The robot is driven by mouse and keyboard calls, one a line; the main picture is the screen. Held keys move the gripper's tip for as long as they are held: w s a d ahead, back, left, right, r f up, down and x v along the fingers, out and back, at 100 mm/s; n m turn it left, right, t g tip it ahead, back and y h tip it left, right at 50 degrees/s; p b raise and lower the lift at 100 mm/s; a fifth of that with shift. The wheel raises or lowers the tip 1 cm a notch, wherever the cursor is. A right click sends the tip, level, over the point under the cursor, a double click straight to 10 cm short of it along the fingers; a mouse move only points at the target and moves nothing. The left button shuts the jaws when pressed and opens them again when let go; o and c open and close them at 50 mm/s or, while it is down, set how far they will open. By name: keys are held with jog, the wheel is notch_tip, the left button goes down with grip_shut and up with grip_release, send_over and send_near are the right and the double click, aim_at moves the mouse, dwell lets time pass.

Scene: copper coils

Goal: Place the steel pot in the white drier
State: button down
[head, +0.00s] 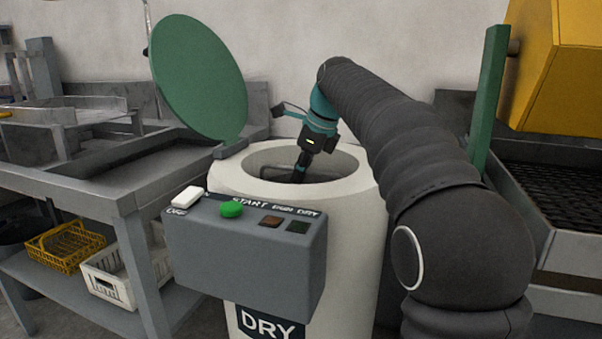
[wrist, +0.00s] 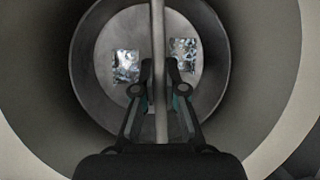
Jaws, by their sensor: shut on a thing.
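The white drier (head: 350,230) stands in the middle of the head view, marked DRY, with its round green lid (head: 200,78) raised open. My gripper (head: 301,170) reaches down into its open mouth. In the wrist view my gripper (wrist: 160,72) is shut on an upright-looking grey bar across the steel pot (wrist: 118,102). The pot appears as a round grey vessel within the drier's opening, with two shiny crumpled pieces (wrist: 125,66) at its bottom. In the head view the drier's rim hides most of the pot. I cannot tell whether the pot touches the drier's floor.
A grey control box (head: 245,255) with a green START button (head: 231,209) is on the drier's front. A metal bench (head: 95,185) with yellow and white baskets below stands left. A yellow machine (head: 565,70) and dark mesh bed stand right.

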jog(key=c, duration=1.2)
grip_release()
jog(key=shift+f, duration=0.1)
jog(key=shift+c, duration=0.2)
jog(key=p+v, duration=0.3)
jog(key=v, duration=0.9)
jog(key=shift+p, duration=0.4)
